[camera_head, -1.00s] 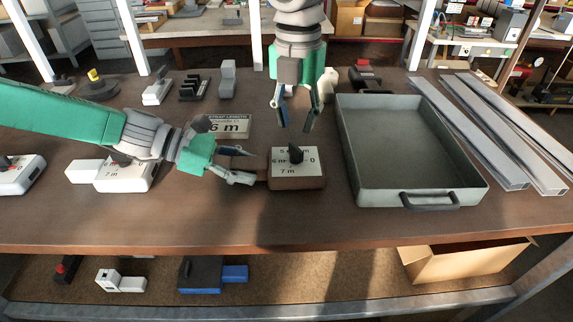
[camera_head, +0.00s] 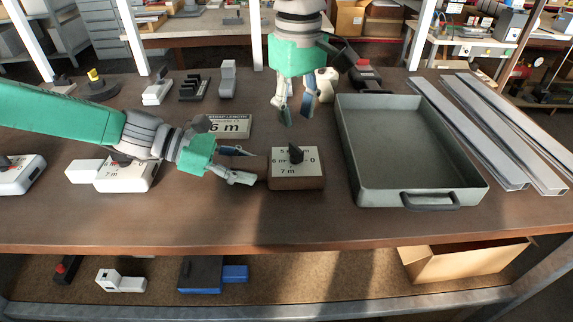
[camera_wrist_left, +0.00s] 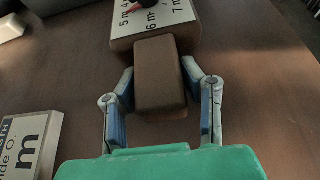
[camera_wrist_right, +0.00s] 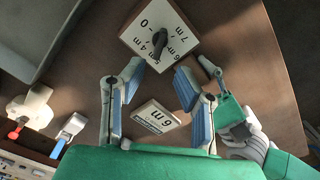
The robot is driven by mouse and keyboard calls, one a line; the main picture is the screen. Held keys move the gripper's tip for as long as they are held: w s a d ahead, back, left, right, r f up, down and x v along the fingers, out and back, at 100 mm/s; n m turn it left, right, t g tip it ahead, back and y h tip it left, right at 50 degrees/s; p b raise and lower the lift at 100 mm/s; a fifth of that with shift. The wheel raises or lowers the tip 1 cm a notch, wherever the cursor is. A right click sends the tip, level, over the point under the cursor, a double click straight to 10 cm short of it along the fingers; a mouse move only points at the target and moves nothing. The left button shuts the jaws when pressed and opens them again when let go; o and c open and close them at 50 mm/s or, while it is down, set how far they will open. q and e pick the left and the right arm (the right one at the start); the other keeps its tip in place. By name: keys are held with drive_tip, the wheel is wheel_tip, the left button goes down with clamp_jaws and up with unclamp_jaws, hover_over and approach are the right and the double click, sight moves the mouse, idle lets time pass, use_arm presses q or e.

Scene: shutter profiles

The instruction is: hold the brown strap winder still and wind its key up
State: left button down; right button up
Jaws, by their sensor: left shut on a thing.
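The brown strap winder (camera_head: 297,183) sits on the bench with a white dial marked in metres and 0. Its dark key (camera_head: 295,153) stands up at the dial's centre. My left gripper (camera_head: 250,166) is shut on the winder's brown end block (camera_wrist_left: 161,75), with a finger on each side in the left wrist view. My right gripper (camera_head: 284,113) is open and empty, above and behind the winder and apart from the key. In the right wrist view, nothing is between its fingers (camera_wrist_right: 151,85), and the dial (camera_wrist_right: 180,25) and key lie beyond them.
A sign (camera_head: 232,127) reads strap length 6 m. A grey tray (camera_head: 470,196) stands close right of the winder, with metal profiles (camera_head: 500,140) beyond. White winders (camera_head: 125,178) lie at left. Bare bench (camera_head: 230,220) lies in front.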

sight(296, 146)
drive_tip(key=shift+f+m, duration=0.1)
drive_tip(key=shift+m, duration=0.4)
drive_tip(key=shift+f, duration=3.9)
clamp_jaws()
drive_tip(key=n, duration=0.6)
drive_tip(key=n, duration=0.6)
drive_tip(key=shift+w, duration=0.1)
